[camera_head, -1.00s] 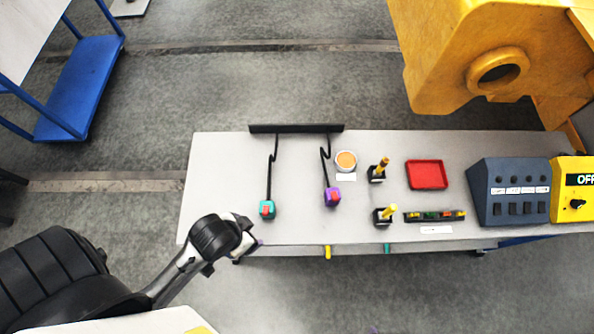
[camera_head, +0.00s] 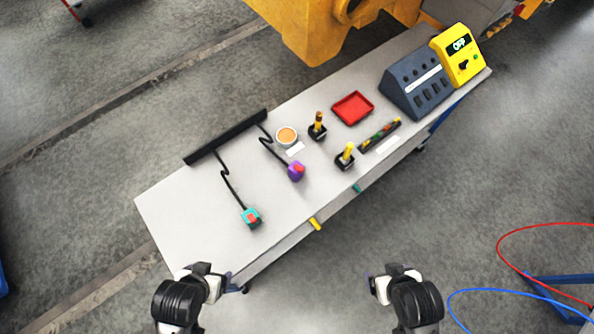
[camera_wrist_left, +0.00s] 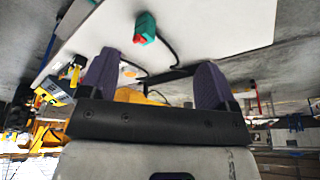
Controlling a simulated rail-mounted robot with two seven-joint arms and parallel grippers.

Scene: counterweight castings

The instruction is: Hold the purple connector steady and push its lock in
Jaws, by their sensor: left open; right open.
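The purple connector (camera_head: 297,172) lies on the grey table (camera_head: 185,215), on a black cable from a dark bar. A red lock (camera_head: 299,168) shows on its top; I cannot tell how far in it sits. The teal connector (camera_head: 251,217), also with a red piece, lies nearer the table's left part, and also shows in the left wrist view (camera_wrist_left: 146,27). My left gripper (camera_head: 227,277) is open and empty by the near table edge, apart from both connectors; its purple fingers (camera_wrist_left: 155,78) stand wide apart. My right gripper (camera_head: 371,279) is open, off the table's near side.
The dark bar (camera_head: 225,138) runs along the far edge. The table's left end is clear.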

